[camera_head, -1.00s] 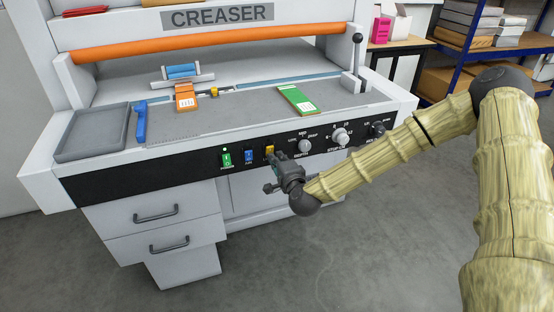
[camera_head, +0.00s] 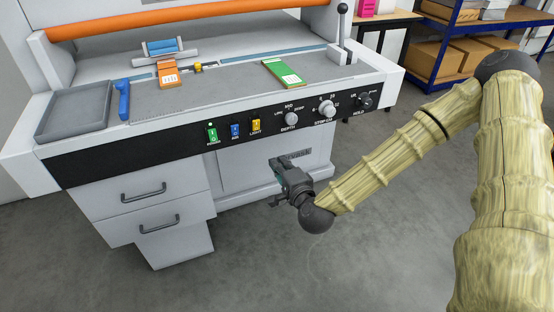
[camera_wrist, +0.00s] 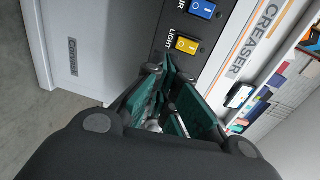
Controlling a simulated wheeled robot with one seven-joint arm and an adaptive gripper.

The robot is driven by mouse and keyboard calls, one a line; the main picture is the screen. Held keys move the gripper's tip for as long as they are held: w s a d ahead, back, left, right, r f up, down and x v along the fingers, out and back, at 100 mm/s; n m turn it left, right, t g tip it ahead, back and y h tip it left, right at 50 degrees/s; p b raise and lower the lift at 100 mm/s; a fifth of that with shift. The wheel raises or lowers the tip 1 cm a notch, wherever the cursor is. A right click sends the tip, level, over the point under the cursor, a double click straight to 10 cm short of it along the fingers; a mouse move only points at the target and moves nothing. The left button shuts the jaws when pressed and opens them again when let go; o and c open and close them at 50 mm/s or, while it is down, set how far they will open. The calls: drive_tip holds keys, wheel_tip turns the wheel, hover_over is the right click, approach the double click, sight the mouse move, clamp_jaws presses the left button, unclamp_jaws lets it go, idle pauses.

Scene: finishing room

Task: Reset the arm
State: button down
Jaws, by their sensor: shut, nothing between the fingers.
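My gripper (camera_head: 277,182) hangs in front of the creaser's lower cabinet, below the black control panel (camera_head: 300,118). Its fingers are shut with nothing between them. It is apart from the panel in the head view. In the wrist view my gripper (camera_wrist: 172,100) points toward the panel, with the yellow LIGHT switch (camera_wrist: 187,44) just beyond the fingers. In the head view the yellow switch (camera_head: 256,125) sits right of a blue switch (camera_head: 235,130) and a green switch (camera_head: 212,134) with a lit green dot above it.
Several knobs line the panel's right part, including the depth knob (camera_head: 291,118). On the bed lie an orange card (camera_head: 168,75), a green card (camera_head: 282,74) and a blue-handled tool (camera_head: 123,98). A grey tray (camera_head: 75,122) is at left. The floor at front (camera_head: 280,270) is clear.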

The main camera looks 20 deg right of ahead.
idle(0.4)
drive_tip(key=s+a+f+n+g+y+p, duration=0.1)
drive_tip(key=s+a+f+n+g+p, duration=0.3)
drive_tip(key=s+f, duration=0.45)
drive_tip(key=s+a+f+n+g+y+p, duration=0.1)
drive_tip(key=s+a+f+n+g+y, duration=0.1)
drive_tip(key=s+a+f+n+g, duration=0.5)
drive_tip(key=s+d+f+n+g+h+p, duration=0.2)
drive_tip(key=s+d, duration=0.3)
drive_tip(key=s, duration=0.5)
drive_tip(key=s+d+f+n+g+h+p, duration=0.1)
drive_tip(key=s+d+f+n+g+p, duration=0.2)
drive_tip(key=s, duration=0.8)
drive_tip(key=shift+s+d+n+g+h, duration=0.25)
drive_tip(key=shift+d+n+h, duration=0.2)
drive_tip(key=shift+d, duration=0.75)
